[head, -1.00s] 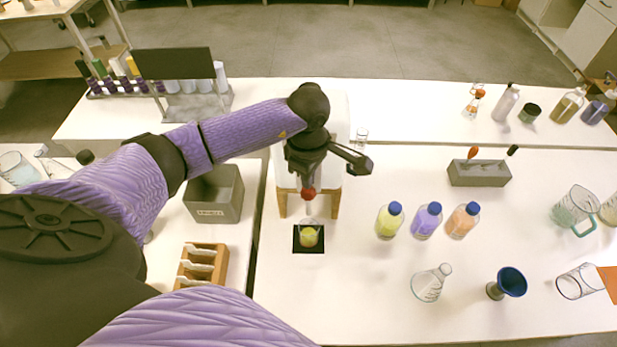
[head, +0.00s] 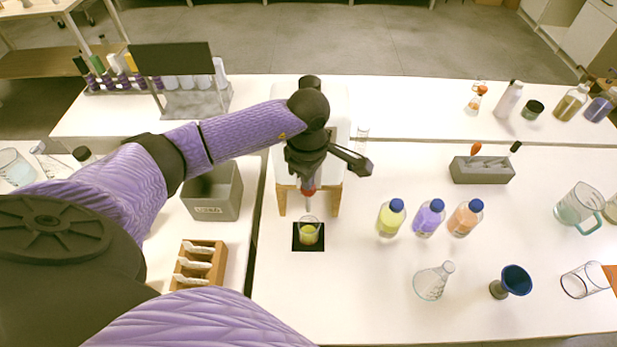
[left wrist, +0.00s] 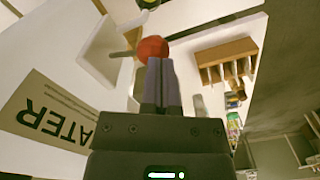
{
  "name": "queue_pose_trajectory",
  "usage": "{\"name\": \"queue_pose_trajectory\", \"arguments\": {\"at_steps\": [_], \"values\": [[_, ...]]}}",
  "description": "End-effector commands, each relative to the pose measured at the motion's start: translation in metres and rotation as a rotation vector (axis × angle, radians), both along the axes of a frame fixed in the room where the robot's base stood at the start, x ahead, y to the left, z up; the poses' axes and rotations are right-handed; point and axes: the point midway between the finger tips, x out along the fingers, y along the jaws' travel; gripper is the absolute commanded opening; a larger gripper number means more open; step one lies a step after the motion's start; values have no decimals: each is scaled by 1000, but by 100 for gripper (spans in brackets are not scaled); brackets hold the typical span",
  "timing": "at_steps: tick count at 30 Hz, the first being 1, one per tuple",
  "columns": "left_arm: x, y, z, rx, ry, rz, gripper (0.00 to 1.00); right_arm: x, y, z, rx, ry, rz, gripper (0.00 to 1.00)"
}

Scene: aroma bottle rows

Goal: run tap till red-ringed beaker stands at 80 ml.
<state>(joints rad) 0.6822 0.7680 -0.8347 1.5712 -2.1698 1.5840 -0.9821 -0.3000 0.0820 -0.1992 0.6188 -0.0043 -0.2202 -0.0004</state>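A small clear beaker (head: 309,234) with yellow-green liquid stands on a black square pad (head: 299,245) below the tap. Its ring colour and level marks are too small to read. The tap's red knob (head: 308,188) shows just below my left gripper (head: 308,177); a pale vertical piece or stream shows under it, I cannot tell which. In the left wrist view the red knob (left wrist: 152,48) is at the tips of my left gripper (left wrist: 160,66), whose fingers are together with nothing visible between them. The white water tank (head: 340,105) is partly hidden by my arm. My right gripper is out of view.
Yellow (head: 390,218), purple (head: 429,219) and orange (head: 465,218) bottles stand right of the beaker. A flask (head: 433,282) and a blue funnel (head: 511,281) stand nearer the front. A grey bin (head: 213,205) and a wooden rack (head: 201,267) are left.

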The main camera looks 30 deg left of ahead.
Motion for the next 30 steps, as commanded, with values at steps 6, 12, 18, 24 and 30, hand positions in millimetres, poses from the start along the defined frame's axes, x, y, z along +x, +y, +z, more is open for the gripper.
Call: {"name": "queue_pose_trajectory", "arguments": {"at_steps": [6, 12, 18, 24, 30], "values": [[0, 0, -5, 1, 0, 1, 0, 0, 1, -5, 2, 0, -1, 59], [0, 0, -9, 1, -1, 1, 0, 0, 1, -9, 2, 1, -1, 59], [0, 0, -13, 1, -1, 1, 0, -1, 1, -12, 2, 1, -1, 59], [0, 0, -17, 1, -1, 1, 0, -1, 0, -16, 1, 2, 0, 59], [0, 0, -18, 1, -1, 1, 0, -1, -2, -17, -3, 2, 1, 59]]}}
